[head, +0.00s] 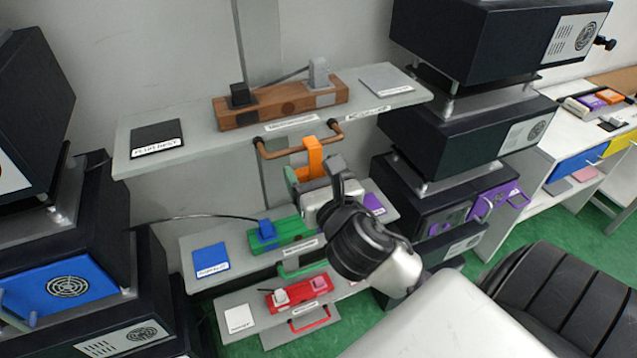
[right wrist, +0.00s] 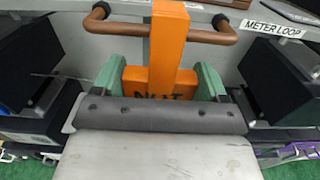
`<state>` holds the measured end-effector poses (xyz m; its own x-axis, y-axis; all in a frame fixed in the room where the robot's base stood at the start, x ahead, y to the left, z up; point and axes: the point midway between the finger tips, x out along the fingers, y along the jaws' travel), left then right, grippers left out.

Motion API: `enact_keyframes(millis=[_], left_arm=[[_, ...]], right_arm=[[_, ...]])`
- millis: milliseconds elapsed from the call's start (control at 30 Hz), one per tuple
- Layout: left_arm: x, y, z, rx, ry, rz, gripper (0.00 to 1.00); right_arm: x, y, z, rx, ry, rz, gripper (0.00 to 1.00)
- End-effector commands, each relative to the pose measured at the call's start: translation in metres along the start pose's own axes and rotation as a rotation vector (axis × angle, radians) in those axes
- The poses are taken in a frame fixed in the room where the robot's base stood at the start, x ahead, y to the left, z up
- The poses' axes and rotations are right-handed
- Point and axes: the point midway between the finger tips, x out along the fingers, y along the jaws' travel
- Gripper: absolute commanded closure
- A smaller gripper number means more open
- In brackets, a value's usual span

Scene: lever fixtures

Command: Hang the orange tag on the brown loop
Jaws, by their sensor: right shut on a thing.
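The orange tag (head: 314,155) is an upright strip with a wider lower block. In the right wrist view the tag (right wrist: 169,40) carries dark letters, partly hidden. The brown loop (head: 268,153) is a bar on the front edge of the upper shelf. My right gripper (head: 308,177) is below the loop, its green fingers (right wrist: 158,82) shut on the tag's lower part. The tag's upper part crosses in front of the loop's bar (right wrist: 212,38) and rises above it. I cannot tell whether it hooks over the bar. My left gripper is out of view.
Dark cabinets (head: 440,140) stand close on the right, others on the left.

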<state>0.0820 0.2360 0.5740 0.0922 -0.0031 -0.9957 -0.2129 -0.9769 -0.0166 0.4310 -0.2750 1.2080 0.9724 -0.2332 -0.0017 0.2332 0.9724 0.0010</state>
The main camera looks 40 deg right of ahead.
Motion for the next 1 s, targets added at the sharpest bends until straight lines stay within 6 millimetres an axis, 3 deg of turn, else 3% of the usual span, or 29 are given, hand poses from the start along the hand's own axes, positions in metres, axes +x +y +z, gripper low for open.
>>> enact_keyframes(millis=[367,600,967,1000], left_arm=[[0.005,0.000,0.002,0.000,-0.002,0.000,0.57],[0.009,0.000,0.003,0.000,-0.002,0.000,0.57],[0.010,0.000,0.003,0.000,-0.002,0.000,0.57],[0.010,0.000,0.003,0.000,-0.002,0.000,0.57]], right_arm=[[0.030,0.000,0.000,-0.001,-0.002,-0.001,0.49],[0.030,0.000,-0.011,-0.001,-0.001,0.000,0.49],[0.029,0.000,-0.013,0.000,-0.001,0.000,0.49],[0.029,0.000,-0.013,0.000,-0.001,0.000,0.25]])
